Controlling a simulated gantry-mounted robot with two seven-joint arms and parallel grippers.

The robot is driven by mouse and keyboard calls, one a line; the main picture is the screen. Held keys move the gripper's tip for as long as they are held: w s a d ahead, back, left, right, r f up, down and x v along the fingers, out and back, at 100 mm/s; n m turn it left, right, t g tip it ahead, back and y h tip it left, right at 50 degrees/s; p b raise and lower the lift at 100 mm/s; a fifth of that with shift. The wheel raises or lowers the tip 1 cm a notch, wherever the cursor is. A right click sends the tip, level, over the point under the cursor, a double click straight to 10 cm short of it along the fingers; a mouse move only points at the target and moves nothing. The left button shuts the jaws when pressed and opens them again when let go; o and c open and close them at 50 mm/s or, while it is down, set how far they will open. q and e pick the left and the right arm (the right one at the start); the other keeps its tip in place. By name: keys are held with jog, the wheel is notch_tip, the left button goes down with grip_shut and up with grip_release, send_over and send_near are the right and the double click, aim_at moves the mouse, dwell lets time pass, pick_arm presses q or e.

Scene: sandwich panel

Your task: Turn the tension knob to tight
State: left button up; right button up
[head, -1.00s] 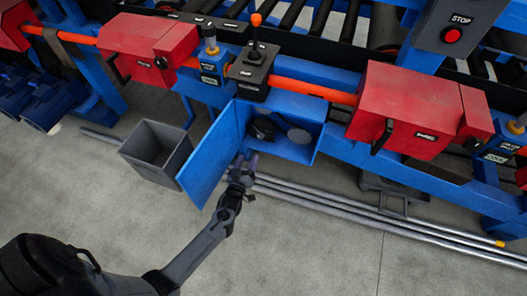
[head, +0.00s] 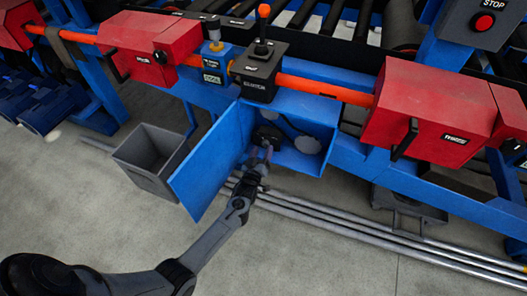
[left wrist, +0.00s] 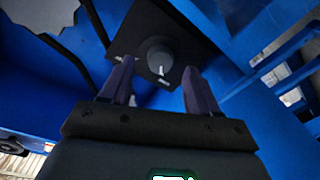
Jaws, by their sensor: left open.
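The tension knob (left wrist: 159,59) is a round grey knob with a white pointer line, on a black plate (left wrist: 135,30) inside the blue box. Its pointer faces the lower side of the left wrist view, near a small white label too blurred to read. My left gripper (left wrist: 160,82) is open, with its two fingers just short of the knob, one to each side. In the head view my left gripper (head: 262,156) reaches into the open blue box (head: 318,132) and partly hides the knob's plate. My right gripper is not in view.
The box's blue door (head: 208,165) stands open on the left. A grey bin (head: 150,160) is beside it on the floor. Long metal pipes (head: 340,226) lie below the box. Red housings (head: 430,110) and a lever box (head: 258,65) are on the frame above.

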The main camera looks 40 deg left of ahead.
aim_at(265, 144)
pick_arm(q)
jog(key=shift+b+x, duration=0.4)
jog(key=shift+x, duration=0.8)
jog(key=c, duration=1)
jog(key=shift+c, duration=0.2)
